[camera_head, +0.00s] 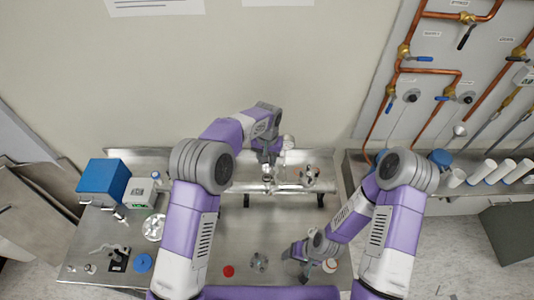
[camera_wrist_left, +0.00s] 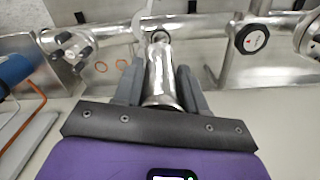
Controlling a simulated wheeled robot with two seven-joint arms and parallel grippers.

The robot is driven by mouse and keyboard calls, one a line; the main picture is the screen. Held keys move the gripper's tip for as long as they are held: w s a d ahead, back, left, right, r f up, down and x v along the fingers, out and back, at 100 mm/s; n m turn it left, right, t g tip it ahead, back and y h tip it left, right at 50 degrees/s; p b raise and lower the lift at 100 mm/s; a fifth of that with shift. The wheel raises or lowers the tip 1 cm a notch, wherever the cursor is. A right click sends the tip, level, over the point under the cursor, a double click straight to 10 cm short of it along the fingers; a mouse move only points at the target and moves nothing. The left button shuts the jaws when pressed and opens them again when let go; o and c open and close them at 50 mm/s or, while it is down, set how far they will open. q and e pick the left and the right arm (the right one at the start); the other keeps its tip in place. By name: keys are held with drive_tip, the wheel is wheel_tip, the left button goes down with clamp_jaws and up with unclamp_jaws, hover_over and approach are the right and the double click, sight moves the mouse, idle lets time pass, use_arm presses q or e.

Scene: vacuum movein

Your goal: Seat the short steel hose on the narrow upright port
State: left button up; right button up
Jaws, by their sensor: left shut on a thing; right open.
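My left gripper (camera_head: 270,160) is at the steel pipework at the back of the table. In the left wrist view, my left gripper (camera_wrist_left: 160,85) is shut on the short steel hose (camera_wrist_left: 162,80), a shiny metal cylinder. The hose's far end, with a dark opening, points toward the horizontal steel pipe (camera_wrist_left: 105,38). I cannot make out the narrow upright port, nor tell whether the hose touches it. My right gripper (camera_head: 298,268) is open, low over the front right of the table.
A steel table (camera_head: 238,225) has bare room in its middle. A blue box (camera_head: 103,178) and a white device (camera_head: 139,192) stand at left. A red cap (camera_head: 228,271) and a blue disc (camera_head: 143,262) lie near the front. Copper piping (camera_head: 430,71) is on the right wall.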

sight(267, 169)
use_arm(q)
wheel_tip(267, 169, down, 4)
drive_tip(key=shift+w+r+b, duration=0.15)
drive_tip(key=shift+r+b, duration=0.05)
drive_tip(key=shift+b, duration=0.7)
drive_tip(key=shift+f+b, duration=0.65)
drive_tip(key=shift+f, duration=0.35)
use_arm(e)
drive_tip(key=shift+w+f, duration=0.15)
drive_tip(key=shift+f, duration=1.6)
drive_tip(key=shift+f, duration=0.15)
use_arm(q)
drive_tip(key=shift+f+b, duration=0.55)
drive_tip(key=shift+b, duration=0.05)
use_arm(e)
drive_tip(key=shift+f, duration=0.4)
use_arm(q)
drive_tip(key=o, duration=1.2)
wheel_tip(267, 169, up, 8)
drive_tip(key=shift+f+b, duration=0.2)
drive_tip(key=shift+b, duration=0.15)
use_arm(e)
drive_tip(key=shift+f, duration=0.35)
